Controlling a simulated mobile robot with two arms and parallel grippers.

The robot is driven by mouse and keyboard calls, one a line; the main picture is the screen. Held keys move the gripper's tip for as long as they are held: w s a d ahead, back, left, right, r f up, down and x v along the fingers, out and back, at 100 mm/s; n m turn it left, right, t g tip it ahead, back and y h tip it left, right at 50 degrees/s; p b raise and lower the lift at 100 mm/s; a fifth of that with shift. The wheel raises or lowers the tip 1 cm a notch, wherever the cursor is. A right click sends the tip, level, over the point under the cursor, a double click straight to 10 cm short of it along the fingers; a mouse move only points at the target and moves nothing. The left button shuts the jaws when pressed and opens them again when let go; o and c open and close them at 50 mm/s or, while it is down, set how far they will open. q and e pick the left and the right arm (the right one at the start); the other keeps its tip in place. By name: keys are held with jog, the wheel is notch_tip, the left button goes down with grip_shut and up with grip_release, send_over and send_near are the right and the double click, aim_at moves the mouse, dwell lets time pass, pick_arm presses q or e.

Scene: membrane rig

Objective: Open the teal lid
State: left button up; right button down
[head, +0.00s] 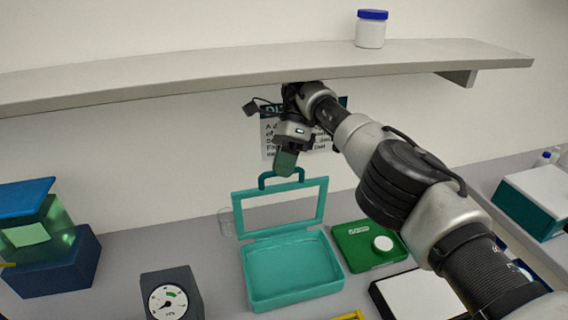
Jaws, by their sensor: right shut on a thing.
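The teal lid (241,215) is a window frame with a handle on its upper edge. It stands raised, close to upright, at the back of the teal box (292,272), whose open inside shows empty. My right gripper (286,168) is at the lid's handle (268,180), shut on it from above. The fingers partly cover the top of the handle. My left gripper is not in the head view.
A grey shelf (200,75) with a blue-capped white jar (370,30) hangs above my right arm. A gauge (170,295) stands left of the box, a green case (368,246) right. A blue block with a green glassy part (50,262) is far left.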

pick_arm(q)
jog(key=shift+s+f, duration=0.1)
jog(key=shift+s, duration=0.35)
pick_arm(e)
jog(key=shift+f, duration=0.4)
jog(key=c, duration=1.6)
grip_release()
jog(key=o, duration=0.5)
jog(key=shift+w+a+f, duration=0.1)
jog(key=shift+w+f, duration=0.05)
jog(key=shift+w, duration=0.45)
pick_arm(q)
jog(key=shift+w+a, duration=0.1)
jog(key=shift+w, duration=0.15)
pick_arm(e)
jog(key=shift+r, duration=0.2)
jog(key=shift+f, duration=0.1)
